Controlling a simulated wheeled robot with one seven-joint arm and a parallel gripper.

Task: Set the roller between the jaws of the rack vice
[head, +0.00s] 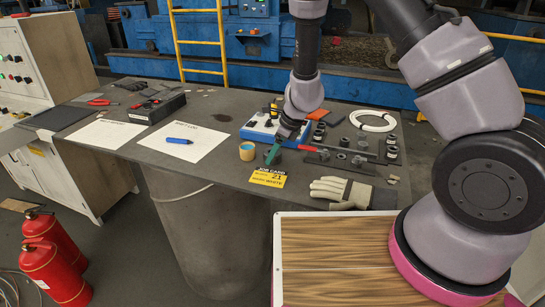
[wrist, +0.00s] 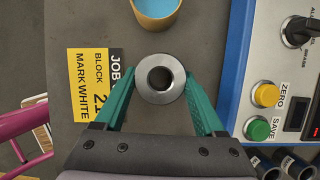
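The roller (wrist: 160,79) is a grey metal ring with a dark central hole, in the wrist view. It lies between the two green fingertips of my gripper (wrist: 160,75), which border it on both sides. Whether they press on it or stand just clear is not plain. In the head view my gripper (head: 273,154) points down at the bench beside the yellow job card; the roller there is small and mostly hidden. A dark fixture with several round parts and a red bar (head: 345,153) stands right of the gripper; I cannot tell its jaws, but it may be the rack vice.
A yellow cup with blue contents (head: 247,151) and the job card (head: 272,175) are close to the gripper. A blue control box (head: 262,128) stands behind it. Gloves (head: 343,190), a white cable coil (head: 373,121) and loose dark parts (head: 391,150) crowd the right side. Papers (head: 185,137) lie left.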

